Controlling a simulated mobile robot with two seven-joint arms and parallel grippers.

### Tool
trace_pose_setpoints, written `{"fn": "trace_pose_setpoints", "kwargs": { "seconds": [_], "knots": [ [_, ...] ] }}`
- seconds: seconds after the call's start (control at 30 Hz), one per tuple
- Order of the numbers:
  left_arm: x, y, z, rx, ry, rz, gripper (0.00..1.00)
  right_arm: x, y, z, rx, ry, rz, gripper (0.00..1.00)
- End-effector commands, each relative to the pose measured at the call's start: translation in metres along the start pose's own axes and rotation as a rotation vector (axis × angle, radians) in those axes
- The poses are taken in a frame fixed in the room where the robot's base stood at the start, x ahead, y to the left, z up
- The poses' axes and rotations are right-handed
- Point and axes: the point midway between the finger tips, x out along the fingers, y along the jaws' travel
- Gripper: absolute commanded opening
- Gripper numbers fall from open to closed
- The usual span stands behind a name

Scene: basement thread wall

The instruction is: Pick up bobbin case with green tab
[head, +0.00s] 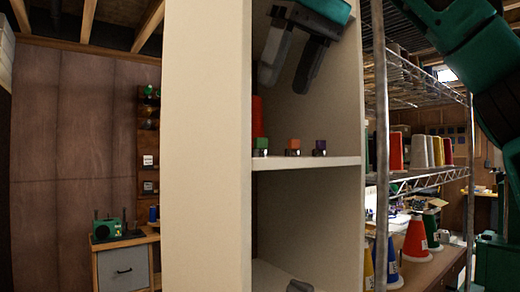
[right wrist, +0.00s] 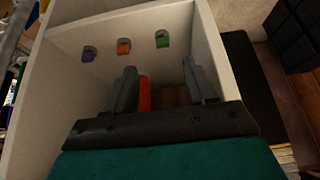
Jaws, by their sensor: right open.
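The bobbin case with the green tab (head: 261,143) stands at the left end of a cream shelf board (head: 335,161) in the head view. Beside it are a bobbin case with an orange tab (head: 293,143) and one with a purple tab (head: 319,144). My right gripper (head: 284,87) is open and empty, above the row inside the upper compartment. In the right wrist view the green tab (right wrist: 162,40) lies beyond the gap between the open fingers (right wrist: 159,65), apart from them. The orange tab (right wrist: 124,47) and purple tab (right wrist: 89,53) are further left. My left gripper is not in view.
A red spool (head: 257,112) stands at the compartment's left, partly hidden by the side panel (head: 205,150); it also shows between the fingers in the wrist view (right wrist: 144,95). The shelf's walls closely bound the compartment. A wire rack (head: 425,180) with thread cones is at right.

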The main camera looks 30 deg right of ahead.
Motion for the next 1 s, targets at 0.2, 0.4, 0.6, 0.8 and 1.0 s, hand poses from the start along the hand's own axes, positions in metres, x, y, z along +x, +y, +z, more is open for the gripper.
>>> {"fn": "trace_pose_setpoints", "kwargs": {
  "seconds": [0.2, 0.4, 0.6, 0.8, 1.0],
  "knots": [
    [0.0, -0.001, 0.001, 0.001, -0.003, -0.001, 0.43, 0.033, 0.0, 0.0, -0.002, -0.004, -0.001, 0.55],
    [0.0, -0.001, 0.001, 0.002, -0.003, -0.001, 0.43, 0.045, 0.0, 0.0, 0.001, 0.0, 0.0, 0.55],
    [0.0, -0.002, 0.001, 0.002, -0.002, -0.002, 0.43, 0.058, -0.002, -0.001, -0.001, -0.003, 0.0, 0.55],
    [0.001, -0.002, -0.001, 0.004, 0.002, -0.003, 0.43, 0.082, -0.005, -0.004, -0.002, -0.003, 0.0, 0.55],
    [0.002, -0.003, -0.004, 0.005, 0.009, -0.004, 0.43, 0.097, -0.005, -0.004, 0.001, -0.001, -0.001, 0.55]
  ]
}}
